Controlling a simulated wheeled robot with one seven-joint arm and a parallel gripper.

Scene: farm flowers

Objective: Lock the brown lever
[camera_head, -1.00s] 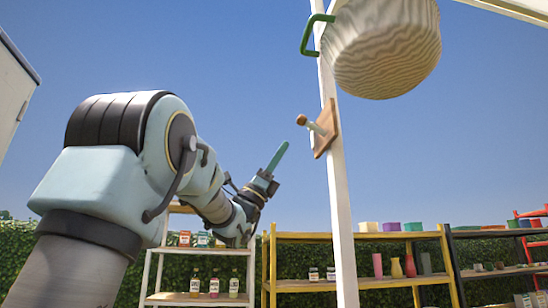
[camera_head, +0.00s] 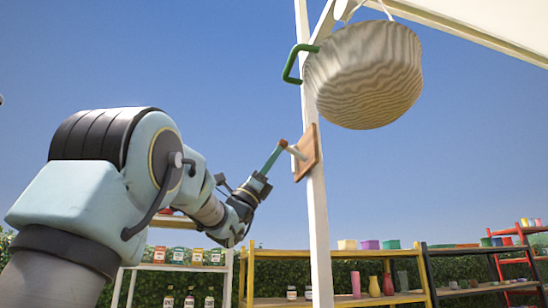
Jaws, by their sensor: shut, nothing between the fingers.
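The brown lever (camera_head: 296,152) is a pale rod with a brown knob at its end, sticking out to the upper left from a square brown wooden plate (camera_head: 308,156). The plate is fixed to a white post (camera_head: 318,225). My gripper (camera_head: 276,153) has slim teal fingers, shut together with nothing between them. It points up and right from below left, and its tip overlaps the lever's knob in the picture. Whether it touches the knob or is only in front of or behind it, I cannot tell.
A large pale wavy-patterned pot (camera_head: 365,75) hangs above right of the lever. A green handle (camera_head: 290,63) juts out beside the post. Shelves with jars and coloured pots (camera_head: 374,286) stand below in the background. Left of the post is open sky.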

